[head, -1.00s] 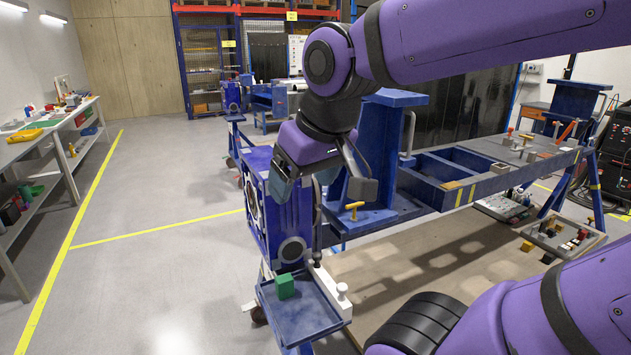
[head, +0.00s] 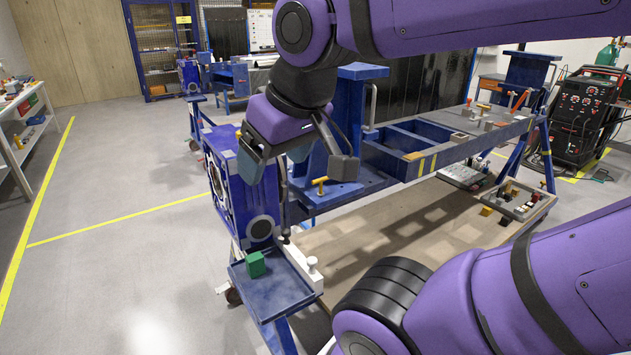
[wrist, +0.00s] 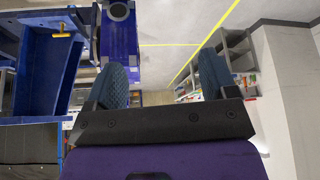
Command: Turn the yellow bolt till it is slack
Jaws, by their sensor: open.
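The yellow bolt (head: 320,184), with a T-shaped bar on top, stands upright on a blue plate at the foot of a blue upright bracket (head: 345,125). It also shows at the upper left of the wrist view (wrist: 62,33). My gripper (head: 268,163) is open and empty, above and left of the bolt in the head view, near the blue jig box (head: 238,195). In the wrist view, my two fingers (wrist: 162,62) are wide apart with floor between them, and the bolt lies outside them to the left. The bolt's lower end cannot be made out.
A blue tray (head: 270,301) with a green block (head: 255,264) sits at the front of the jig. A white bar (head: 300,268) with knobs runs beside it. The blue frame (head: 430,153) extends right, carrying small parts. Open floor (head: 130,265) lies left.

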